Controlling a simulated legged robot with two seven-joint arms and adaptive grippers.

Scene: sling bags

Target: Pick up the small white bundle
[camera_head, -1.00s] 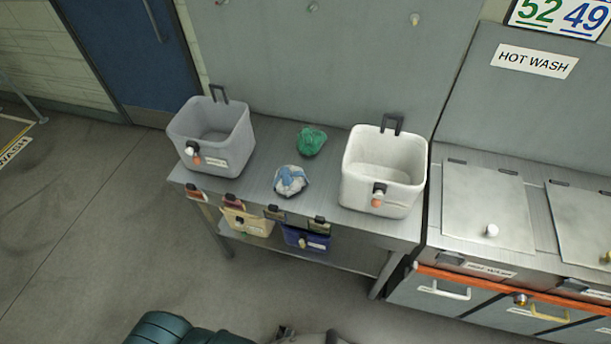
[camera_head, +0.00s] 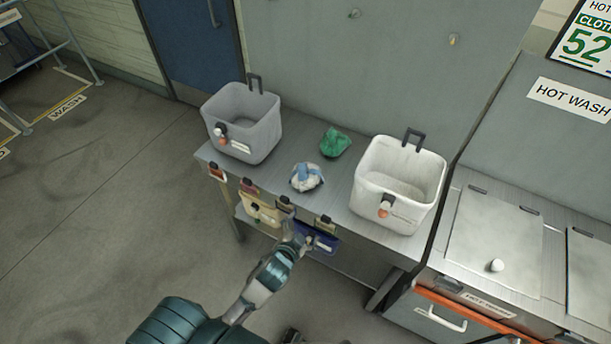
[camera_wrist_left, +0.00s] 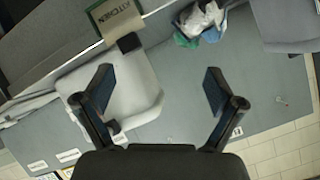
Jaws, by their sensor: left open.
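The small white bundle (camera_head: 306,177), crumpled with a light blue patch, lies on the grey metal table (camera_head: 335,190) between the grey bin and the white bin. My left gripper (camera_head: 302,239) is in front of the table, below and apart from the bundle, by the blue bin under the tabletop. In the left wrist view my left gripper (camera_wrist_left: 158,75) is open, with nothing between its fingers. A crumpled white thing (camera_wrist_left: 200,18) with blue and green beside it shows at the top there; I cannot tell if it is the same bundle. My right gripper is not in view.
A green bundle (camera_head: 334,142) lies just behind the white one. The grey bin (camera_head: 242,118) stands at left and the white bin (camera_head: 399,183) at right on the table. A tan bin (camera_head: 262,213) and a blue bin (camera_head: 322,242) sit below the front edge.

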